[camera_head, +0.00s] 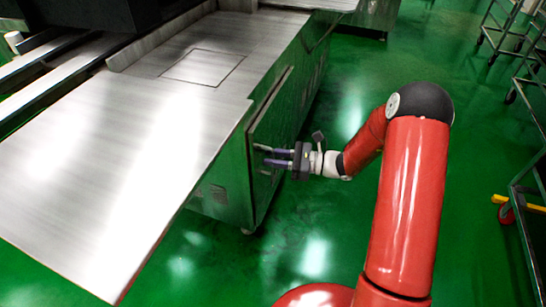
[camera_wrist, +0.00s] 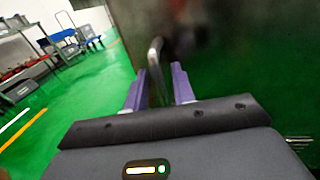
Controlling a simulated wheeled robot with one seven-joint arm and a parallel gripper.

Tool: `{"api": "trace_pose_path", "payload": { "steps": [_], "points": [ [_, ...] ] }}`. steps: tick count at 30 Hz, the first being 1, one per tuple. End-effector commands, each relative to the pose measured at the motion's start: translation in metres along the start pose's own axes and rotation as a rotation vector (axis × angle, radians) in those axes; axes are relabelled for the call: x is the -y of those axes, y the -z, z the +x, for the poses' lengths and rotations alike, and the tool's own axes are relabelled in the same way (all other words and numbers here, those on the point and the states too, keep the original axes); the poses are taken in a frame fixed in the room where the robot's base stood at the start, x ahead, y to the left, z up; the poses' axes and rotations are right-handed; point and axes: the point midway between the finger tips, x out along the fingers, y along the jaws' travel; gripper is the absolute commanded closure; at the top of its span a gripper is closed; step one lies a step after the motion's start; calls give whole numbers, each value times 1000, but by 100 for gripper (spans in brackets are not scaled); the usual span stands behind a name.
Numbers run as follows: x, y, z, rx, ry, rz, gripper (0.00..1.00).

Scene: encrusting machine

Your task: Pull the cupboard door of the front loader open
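The cupboard door (camera_head: 280,108) is a dark, reflective panel on the right side of the front loader (camera_head: 120,130), below its steel top. In the wrist view the door (camera_wrist: 235,60) fills the upper right. A bent metal bar handle (camera_wrist: 156,58) stands out from it. My gripper (camera_head: 270,157) is at the door's near part, with its purple fingers pointing left towards the panel. In the wrist view the fingers of my gripper (camera_wrist: 160,80) are apart, with the handle between them, closer to the left finger. I cannot tell whether they touch it.
The green floor (camera_head: 330,225) right of the machine is clear around my arm. Wheeled metal racks (camera_head: 525,190) stand along the right edge, one with a yellow bar (camera_head: 520,204). The wrist view shows chairs and carts (camera_wrist: 75,38) far off at the left.

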Motion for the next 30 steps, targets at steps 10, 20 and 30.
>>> {"api": "trace_pose_path", "payload": {
  "steps": [10,20,30],
  "points": [
    [0,0,4,-1,0,-1,78],
    [0,0,4,-1,0,-1,100],
    [-1,0,-2,0,-29,-2,100]
  ]
}}
